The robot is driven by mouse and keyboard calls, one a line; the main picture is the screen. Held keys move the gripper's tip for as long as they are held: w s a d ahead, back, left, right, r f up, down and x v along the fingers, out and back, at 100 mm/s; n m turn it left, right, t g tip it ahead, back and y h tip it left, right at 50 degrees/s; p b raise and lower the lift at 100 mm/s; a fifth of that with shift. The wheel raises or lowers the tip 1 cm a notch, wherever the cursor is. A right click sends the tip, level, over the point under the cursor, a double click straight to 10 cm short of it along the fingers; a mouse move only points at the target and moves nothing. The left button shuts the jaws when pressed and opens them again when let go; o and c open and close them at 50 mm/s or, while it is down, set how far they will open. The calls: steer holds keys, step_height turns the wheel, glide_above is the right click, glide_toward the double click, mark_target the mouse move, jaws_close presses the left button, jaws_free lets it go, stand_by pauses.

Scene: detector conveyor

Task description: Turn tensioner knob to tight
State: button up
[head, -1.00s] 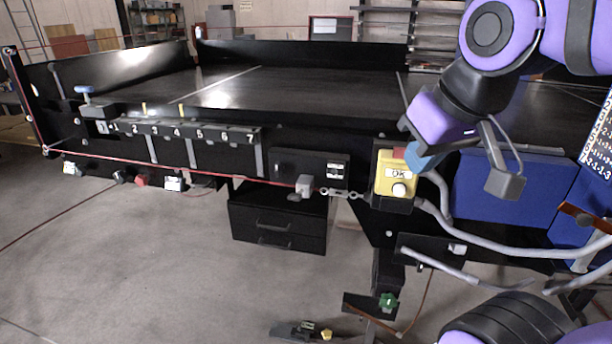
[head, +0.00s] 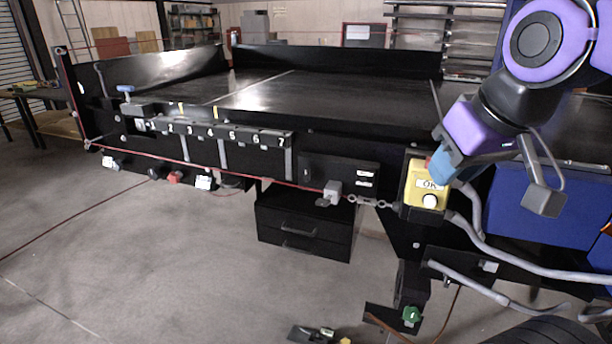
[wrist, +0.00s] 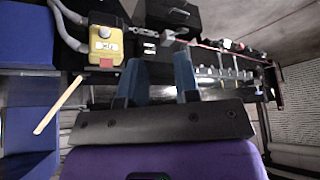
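No label for the tensioner knob can be read, so I cannot tell which knob it is. A blue-topped handle (head: 125,89) stands at the far left end of the conveyor's numbered rail (head: 215,135). A grey knob-like block (head: 333,189) sits on the front edge, beside a chain and the red cord. A green knob (head: 411,314) is low on a bracket at the bottom. My gripper (head: 448,164) is by the upper right of the yellow OK box (head: 428,187), overlapping it in the head view. In the wrist view my gripper (wrist: 162,80) has its blue fingers apart and nothing between them.
A black drawer unit (head: 304,225) stands under the conveyor. Blue panels (head: 535,210) and grey conduits (head: 500,256) lie at the right. A red knob (head: 175,177) hangs under the left part of the conveyor. The floor at front left is clear.

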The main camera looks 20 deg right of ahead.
mark_target(306, 173)
steer(key=shift+o, duration=0.8)
steer(key=w+a+t+y, duration=0.1)
steer(key=w+a, duration=0.2)
steer(key=w, duration=0.5)
steer(key=w+a+t+y, duration=0.1)
steer(key=w+a+t, duration=0.1)
steer(key=w, duration=0.6)
steer(key=shift+w+a+m, duration=0.3)
steer(key=shift+a+m, duration=0.1)
steer(key=w+a+f+m+t, duration=0.1)
steer(key=w+a+f, duration=0.1)
steer(key=w, duration=0.4)
steer(key=w+a+f+m+t, duration=0.1)
steer(key=w+a+f+t, duration=0.1)
steer(key=w, duration=0.5)
steer(key=w+a+f+m+t+h, duration=0.25)
steer(key=w+f+h, duration=0.35)
steer(key=w+f, duration=0.35)
step_height(306, 173, down, 10)
steer(key=f+m+h, duration=0.1)
steer(key=m+h, duration=0.1)
steer(key=h, duration=0.4)
steer(key=shift+t+h, duration=0.3)
steer(key=shift+t, duration=0.05)
steer(key=x, duration=0.9)
steer(key=shift+w+d+r, duration=0.2)
steer(key=shift+d, duration=0.05)
steer(key=shift+c, duration=0.4)
steer(key=c, duration=0.7)
